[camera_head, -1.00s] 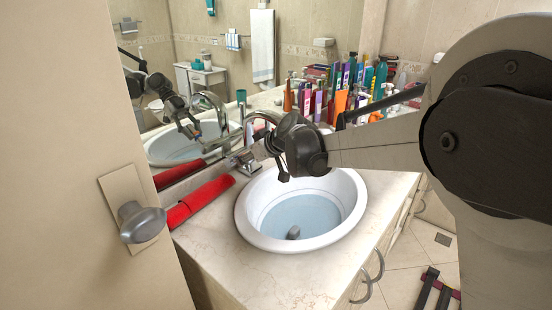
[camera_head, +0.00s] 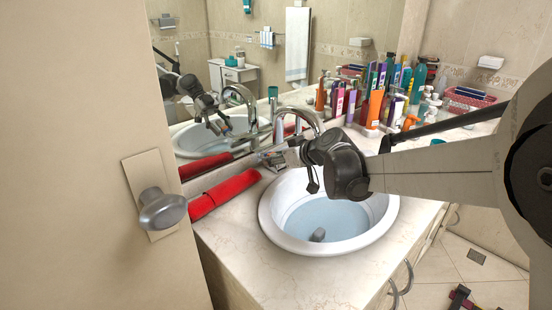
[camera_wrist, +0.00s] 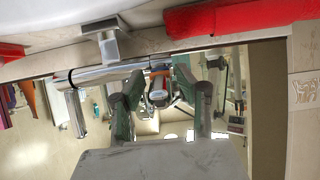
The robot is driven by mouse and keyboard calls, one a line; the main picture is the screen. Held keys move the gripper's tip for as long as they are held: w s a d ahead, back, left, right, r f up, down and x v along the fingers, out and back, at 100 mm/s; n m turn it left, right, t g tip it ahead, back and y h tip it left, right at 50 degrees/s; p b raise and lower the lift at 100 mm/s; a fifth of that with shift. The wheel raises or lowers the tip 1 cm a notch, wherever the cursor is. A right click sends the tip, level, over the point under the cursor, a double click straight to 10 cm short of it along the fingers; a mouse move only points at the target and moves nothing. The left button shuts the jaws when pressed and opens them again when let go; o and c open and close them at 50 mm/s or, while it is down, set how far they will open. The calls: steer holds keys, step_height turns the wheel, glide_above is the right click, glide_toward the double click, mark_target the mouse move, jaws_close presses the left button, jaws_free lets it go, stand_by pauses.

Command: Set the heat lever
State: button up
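The chrome faucet (camera_head: 306,113) stands behind the sink, its spout arching over the basin. In the wrist view the faucet body (camera_wrist: 105,74) lies across the picture, left of my fingers. A small chrome part with red and blue marks (camera_wrist: 157,88), which looks like the heat lever, shows between the fingertips. I cannot tell whether the fingers touch it. My gripper (camera_wrist: 156,92) is open, with one finger on either side. In the head view my gripper (camera_head: 275,157) is at the faucet base, where the lever is too small to make out.
The white sink (camera_head: 275,225) holds water and a dark plug. A red roll (camera_head: 225,193) lies on the marble counter (camera_head: 235,240) left of the sink. Several bottles and tubes (camera_head: 375,97) crowd the back right. A mirror (camera_head: 262,60) stands close behind; a door (camera_head: 100,240) is at left.

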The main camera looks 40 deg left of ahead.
steer(key=shift+d, duration=0.1)
steer(key=v, duration=1.2)
stand_by(0.4)
steer(key=s+d+r+m+t+h, duration=0.1)
steer(key=s+d+m+t+h, duration=0.2)
steer(key=d, duration=1.2)
steer(key=s+d+r+m+t+h, duration=0.15)
steer(key=d+m, duration=0.25)
steer(key=d, duration=1.1)
steer(key=s+d+f+m+h, duration=0.2)
steer(key=s+d, duration=0.3)
steer(key=d, duration=0.3)
steer(key=s+d+f+m+h, duration=0.3)
steer(key=s+d+m, duration=0.1)
steer(key=d, duration=0.4)
steer(key=s+d+f+m+h, duration=0.2)
steer(key=s+d, duration=0.4)
steer(key=d, duration=0.2)
steer(key=shift+d+f+m+h, duration=0.15)
steer(key=shift+f+m+h, duration=0.1)
steer(key=shift+f+m, duration=0.15)
